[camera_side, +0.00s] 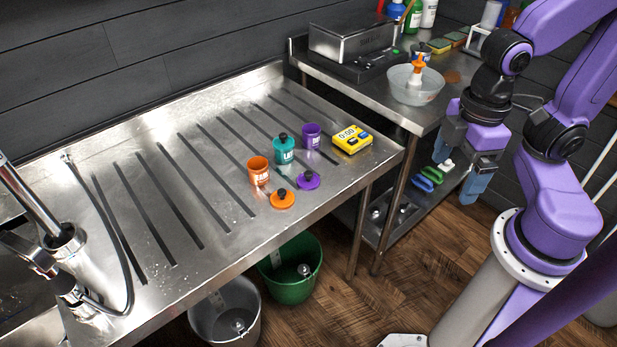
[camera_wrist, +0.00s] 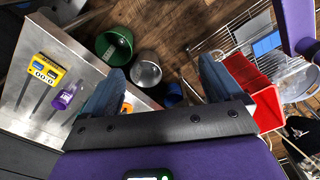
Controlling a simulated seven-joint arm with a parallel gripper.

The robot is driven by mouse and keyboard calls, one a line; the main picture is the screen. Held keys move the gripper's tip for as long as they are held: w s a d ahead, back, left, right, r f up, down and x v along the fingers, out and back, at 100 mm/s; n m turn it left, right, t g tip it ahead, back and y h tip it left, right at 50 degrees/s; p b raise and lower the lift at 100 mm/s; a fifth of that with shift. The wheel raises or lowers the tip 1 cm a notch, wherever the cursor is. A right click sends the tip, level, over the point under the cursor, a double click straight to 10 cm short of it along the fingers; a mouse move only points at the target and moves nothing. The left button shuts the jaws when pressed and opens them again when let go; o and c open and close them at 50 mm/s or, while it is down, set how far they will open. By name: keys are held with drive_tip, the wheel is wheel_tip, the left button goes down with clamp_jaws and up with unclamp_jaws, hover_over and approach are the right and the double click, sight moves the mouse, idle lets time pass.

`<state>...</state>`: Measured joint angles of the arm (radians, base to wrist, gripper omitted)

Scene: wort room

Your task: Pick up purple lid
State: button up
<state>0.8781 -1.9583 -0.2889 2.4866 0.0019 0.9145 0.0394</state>
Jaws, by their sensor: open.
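The purple lid (camera_side: 308,180) with a dark knob lies flat on the steel drainboard (camera_side: 215,150) in the side view, near its front edge. An orange lid (camera_side: 283,198) lies to its left. Behind it stands an open purple cup (camera_side: 311,135), which also shows in the wrist view (camera_wrist: 64,97). A teal cup (camera_side: 284,150) with a dark-knobbed top and an open orange cup (camera_side: 259,171) stand further left. My gripper (camera_side: 456,176) is open and empty, well right of the lid and beyond the drainboard edge.
A yellow timer (camera_side: 352,139) sits at the drainboard's right end. A back counter (camera_side: 375,88) holds a metal scale and a bowl (camera_side: 415,85) with an orange-topped pump bottle. Green (camera_side: 290,268) and grey (camera_side: 224,309) buckets stand below. The left drainboard is clear, with a faucet (camera_side: 66,240) beyond.

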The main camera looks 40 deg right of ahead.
drive_tip(key=w+a+m, duration=0.4)
drive_tip(key=w+m, duration=0.3)
drive_tip(key=w, duration=0.1)
drive_tip(key=m, duration=2.1)
hover_over(310, 172)
wheel_tip(310, 172, down, 3)
wheel_tip(310, 172, down, 12)
drive_tip(key=shift+d+r, duration=0.15)
drive_tip(key=shift+r, duration=0.05)
drive_tip(key=shift+f, duration=2.7)
drive_tip(key=c, duration=1.1)
